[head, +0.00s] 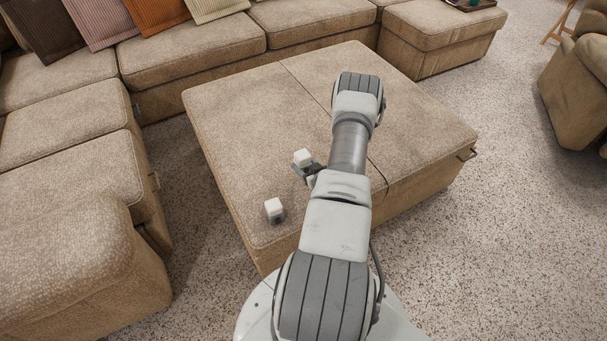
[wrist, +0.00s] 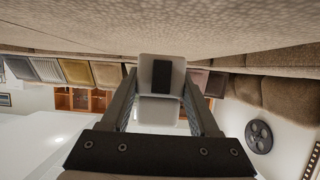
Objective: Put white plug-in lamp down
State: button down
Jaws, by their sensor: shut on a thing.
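The white plug-in lamp (head: 303,157) is small and boxy. In the head view it is at the end of my gripper (head: 308,169), over the left part of the big beige ottoman (head: 235,110). In the wrist view the white lamp (wrist: 146,70), with a dark panel on it, is between the two fingers of my gripper (wrist: 160,90), which is shut on it. The wrist view is upside down, with the ottoman's top (wrist: 160,28) close by. I cannot tell whether the lamp touches it. My arm hides part of the ottoman.
A second small white block with a dark side (head: 274,209) sits on the ottoman near its front left corner. A beige sofa (head: 190,52) with cushions runs behind and left. The ottoman's top is clear at the back left and right. Speckled carpet surrounds it.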

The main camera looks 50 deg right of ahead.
jog(key=shift+f+b, duration=0.8)
jog(key=shift+f, duration=1.2)
jog(key=shift+f+b, duration=0.45)
jog(key=shift+c, duration=0.6)
grip_release()
jog(key=shift+r, duration=0.1)
jog(key=shift+r, duration=0.1)
jog(key=shift+r+p, duration=0.25)
jog(key=shift+p, duration=0.2)
jog(key=p+v, duration=0.3)
jog(key=v, duration=0.9)
jog(key=shift+d+r, duration=0.1)
